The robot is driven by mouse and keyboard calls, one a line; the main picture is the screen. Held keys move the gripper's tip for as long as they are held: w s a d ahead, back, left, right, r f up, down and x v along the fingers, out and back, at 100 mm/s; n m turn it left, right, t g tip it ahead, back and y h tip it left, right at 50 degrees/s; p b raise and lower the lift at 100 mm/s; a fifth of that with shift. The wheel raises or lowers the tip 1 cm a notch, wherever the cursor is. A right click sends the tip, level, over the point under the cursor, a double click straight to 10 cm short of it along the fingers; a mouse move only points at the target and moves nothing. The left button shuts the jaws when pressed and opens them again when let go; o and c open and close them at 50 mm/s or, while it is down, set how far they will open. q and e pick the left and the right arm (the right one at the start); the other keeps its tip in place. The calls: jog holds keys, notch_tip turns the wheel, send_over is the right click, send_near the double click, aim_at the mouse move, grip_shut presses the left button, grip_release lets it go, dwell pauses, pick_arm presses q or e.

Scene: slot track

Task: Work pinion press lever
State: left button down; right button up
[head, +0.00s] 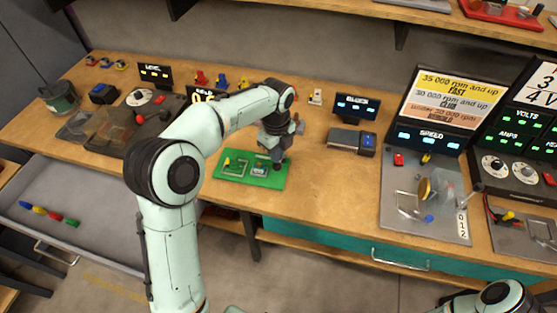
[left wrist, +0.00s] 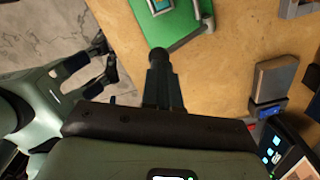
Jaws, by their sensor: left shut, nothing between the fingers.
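A green baseplate (head: 231,178) lies on the workbench in the head view, with a small silver device (head: 259,168) and a thin metal frame on it. My left gripper (head: 277,157) points down at the plate's right edge. In the left wrist view its fingers (left wrist: 161,68) are shut with nothing between them. A dark round knob (left wrist: 159,57) shows at the fingertips; I cannot tell whether they touch it. A silver bar (left wrist: 206,12) stands along the plate's edge. The press lever is not clearly made out. Dark fingers, seemingly my right gripper (left wrist: 104,68), show at the left.
A grey block with a blue end (head: 352,140) lies right of the green plate. A grey board with small parts (head: 400,222) stands farther right. An open drawer (head: 80,190) is at the left.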

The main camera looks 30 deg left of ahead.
pick_arm(q)
jog(key=shift+f, duration=0.1)
jog(key=shift+f+b, duration=0.9)
jog(key=shift+f, duration=1.5)
jog(key=shift+r, duration=0.1)
pick_arm(e)
jog(key=shift+s+f, duration=0.75)
jog(key=shift+f, duration=0.35)
pick_arm(q)
jog(key=shift+r, duration=0.1)
jog(key=shift+r+p, duration=1.65)
jog(key=shift+r, duration=1.1)
jog(key=shift+r+p, duration=1.15)
jog(key=shift+r, duration=1.05)
pick_arm(e)
jog(key=w+r, duration=0.6)
jog(key=r, duration=0.1)
jog(key=shift+w+t, duration=0.35)
jog(key=shift+t, duration=0.05)
jog(key=shift+s, duration=0.1)
